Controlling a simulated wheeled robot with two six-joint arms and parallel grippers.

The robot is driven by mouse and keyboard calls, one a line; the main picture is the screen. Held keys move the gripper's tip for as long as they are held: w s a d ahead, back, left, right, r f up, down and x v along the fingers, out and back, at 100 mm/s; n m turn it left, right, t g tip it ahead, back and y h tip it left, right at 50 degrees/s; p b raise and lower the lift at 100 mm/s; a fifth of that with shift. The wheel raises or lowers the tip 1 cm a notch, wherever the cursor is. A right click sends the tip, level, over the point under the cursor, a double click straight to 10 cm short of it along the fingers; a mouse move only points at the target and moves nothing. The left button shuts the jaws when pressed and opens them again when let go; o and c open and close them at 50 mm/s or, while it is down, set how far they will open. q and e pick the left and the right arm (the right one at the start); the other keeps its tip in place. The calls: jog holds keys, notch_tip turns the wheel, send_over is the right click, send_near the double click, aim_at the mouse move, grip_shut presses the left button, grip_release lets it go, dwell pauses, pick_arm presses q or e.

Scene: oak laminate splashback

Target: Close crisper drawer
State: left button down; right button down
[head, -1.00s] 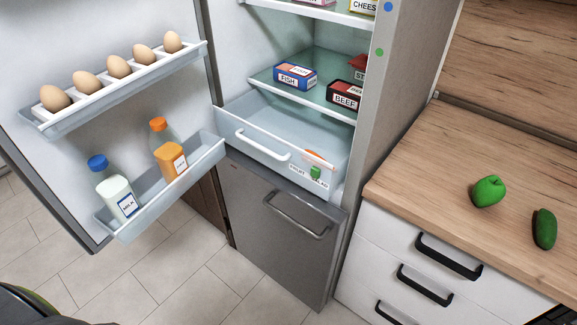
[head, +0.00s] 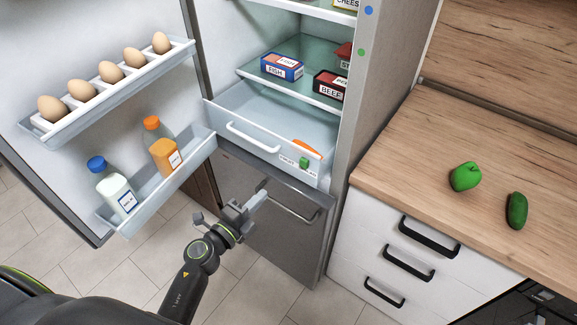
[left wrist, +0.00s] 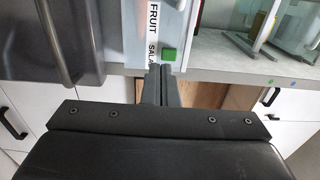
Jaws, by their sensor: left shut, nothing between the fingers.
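The crisper drawer (head: 232,121) is the pale, clear-sided drawer at the bottom of the open fridge. It stands pulled out, with its inside showing from above and an orange item (head: 305,147) in it. Its front has a white bar handle (head: 252,137), a FRUIT SALAD label and a green square (head: 304,162). My left gripper (head: 256,200) is shut and empty, in front of and below the drawer front. In the left wrist view its fingers (left wrist: 161,76) lie close to the drawer's label (left wrist: 153,25); I cannot tell whether they touch. My right gripper is out of view.
The fridge door stands open at left, with eggs (head: 83,90), a milk bottle (head: 116,190) and an orange bottle (head: 164,157) in its racks. A grey lower door (head: 280,235) is below the drawer. The wooden counter (head: 420,160) at right holds a green pepper (head: 465,177) and a cucumber (head: 516,211).

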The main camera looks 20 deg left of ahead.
aim_at(295, 161)
pick_arm(q)
jog(key=x, duration=1.3)
jog(key=shift+f, duration=0.1)
